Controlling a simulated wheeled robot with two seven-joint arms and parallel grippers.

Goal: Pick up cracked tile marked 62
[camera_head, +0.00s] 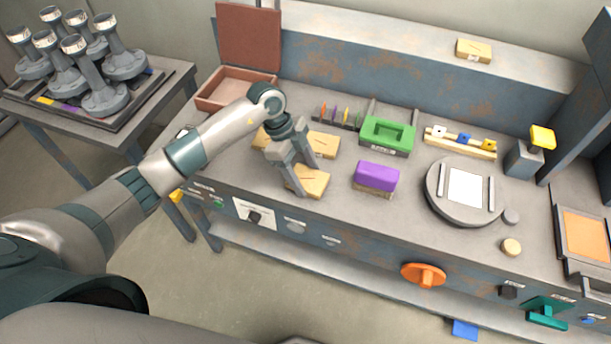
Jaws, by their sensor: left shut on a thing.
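My left gripper (319,188) points down over the front left of the workbench. It is shut on a tan tile (310,178) at or just above the bench top; I cannot tell if the tile touches the bench. A dark crack-like line shows on it, but no number is readable. A second tan tile (326,146) with a dark line lies behind it. A third tan tile (261,139) is partly hidden by my left gripper's wrist. Another tan block (474,50) with a small label lies on the back ledge. My right gripper is out of view.
An open brown box (218,105) stands behind my left arm. A purple block (376,177), a green tray (387,135) and a slotted rack (338,117) are to the right. A round plate (437,200) lies farther right. An orange knob (424,275) sticks out in front.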

